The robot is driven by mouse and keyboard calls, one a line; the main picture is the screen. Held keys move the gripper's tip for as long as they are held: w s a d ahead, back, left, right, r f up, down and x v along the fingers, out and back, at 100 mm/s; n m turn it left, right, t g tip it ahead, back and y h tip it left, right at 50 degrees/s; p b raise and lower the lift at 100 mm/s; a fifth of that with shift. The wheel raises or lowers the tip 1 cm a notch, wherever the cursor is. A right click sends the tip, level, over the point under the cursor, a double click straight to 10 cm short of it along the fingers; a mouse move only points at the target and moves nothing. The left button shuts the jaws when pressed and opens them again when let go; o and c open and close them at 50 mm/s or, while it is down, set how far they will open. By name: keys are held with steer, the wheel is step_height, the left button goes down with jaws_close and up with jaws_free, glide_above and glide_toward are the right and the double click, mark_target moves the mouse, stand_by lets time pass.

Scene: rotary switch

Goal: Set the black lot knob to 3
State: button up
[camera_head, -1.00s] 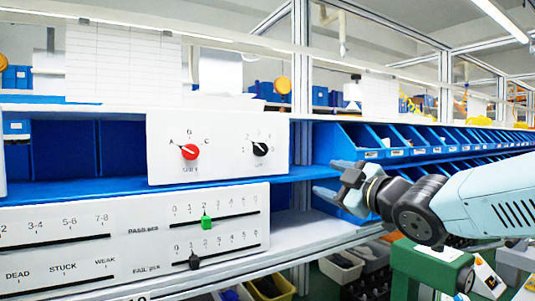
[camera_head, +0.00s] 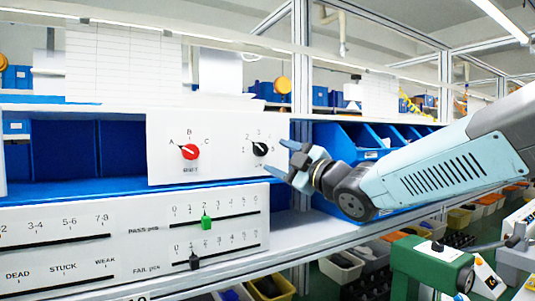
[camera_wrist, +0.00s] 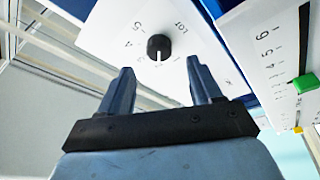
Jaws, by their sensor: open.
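The black lot knob (camera_head: 260,149) is on the right of the white upper panel, with small numbers around it. In the wrist view the knob (camera_wrist: 159,47) shows a white pointer line running down the picture, seemingly near 2; the number at its tip is hard to read. My gripper (camera_head: 291,160) is open and empty, just right of and slightly below the knob in the head view. In the wrist view its two fingers (camera_wrist: 160,74) stand apart, with the knob beyond the gap between their tips, not touching it.
A red knob (camera_head: 189,152) marked A, B, C sits left on the same panel (camera_head: 222,125). Below is a slider panel (camera_head: 110,240) with a green slider (camera_head: 206,221) and a black slider (camera_head: 194,262). Blue bins (camera_head: 355,140) stand right, behind my arm.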

mark_target(262, 150)
steer(key=shift+x, duration=2.55)
steer(key=c, duration=1)
